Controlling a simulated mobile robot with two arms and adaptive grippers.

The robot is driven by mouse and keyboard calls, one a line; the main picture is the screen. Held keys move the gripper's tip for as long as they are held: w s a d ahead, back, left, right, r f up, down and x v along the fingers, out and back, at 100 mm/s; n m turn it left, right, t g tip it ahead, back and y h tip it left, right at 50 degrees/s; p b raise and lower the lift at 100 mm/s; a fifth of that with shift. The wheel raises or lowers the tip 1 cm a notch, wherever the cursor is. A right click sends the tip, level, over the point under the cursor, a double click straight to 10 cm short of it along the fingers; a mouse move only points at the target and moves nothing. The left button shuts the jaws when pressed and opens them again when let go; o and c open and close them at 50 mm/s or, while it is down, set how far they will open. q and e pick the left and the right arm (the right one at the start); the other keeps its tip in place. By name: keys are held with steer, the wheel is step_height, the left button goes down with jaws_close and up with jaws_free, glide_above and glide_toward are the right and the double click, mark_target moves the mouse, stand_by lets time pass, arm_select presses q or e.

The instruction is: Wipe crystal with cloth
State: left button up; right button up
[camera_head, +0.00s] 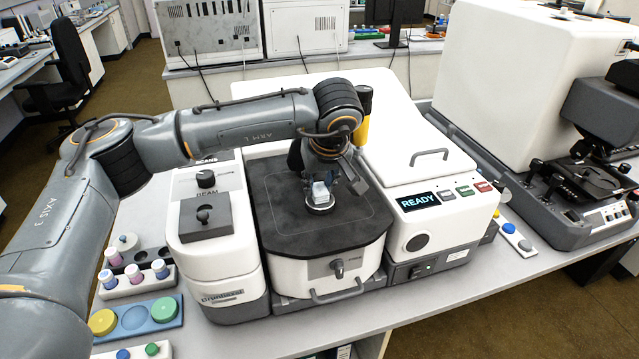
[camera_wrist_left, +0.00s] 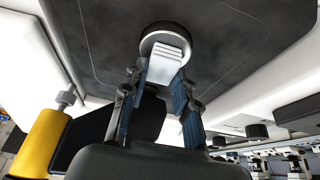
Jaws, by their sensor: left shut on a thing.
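My left gripper (camera_head: 322,184) reaches down over the dark plate (camera_head: 285,235) of the white microscope. It is shut on a small pale folded piece, which I take to be the cloth (camera_head: 319,191). In the left wrist view, the cloth (camera_wrist_left: 168,52) looks white and ribbed between the blue-padded fingers (camera_wrist_left: 160,95). It sits at a round mount with a pale rim (camera_head: 320,207), also visible in the wrist view (camera_wrist_left: 152,40). The cloth seems to touch this mount. I cannot make out the crystal itself; the cloth and fingers may cover it. My right gripper is not in view.
The microscope's display (camera_head: 419,201) reads READY, with several buttons beside it. A white lid with a handle (camera_head: 428,155) rises behind. Racks of vials (camera_head: 135,280) and a blue tray of coloured discs (camera_head: 135,318) stand at the left. The front right bench (camera_head: 440,290) is clear.

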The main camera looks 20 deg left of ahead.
arm_select(q)
steer(key=shift+s+d+f, duration=0.15)
steer(key=shift+s, duration=0.15)
steer(key=shift+s+d, duration=0.35)
steer(key=shift+s, duration=0.15)
steer(key=shift+w, duration=0.1)
steer(key=shift+w+a+b, duration=0.35)
steer(key=shift+w+a, duration=0.3)
steer(key=shift+w, duration=0.25)
steer(key=shift+s+d, duration=0.1)
steer(key=shift+s+d+b, duration=0.35)
steer(key=shift+s+d, duration=0.2)
steer(key=shift+s, duration=0.3)
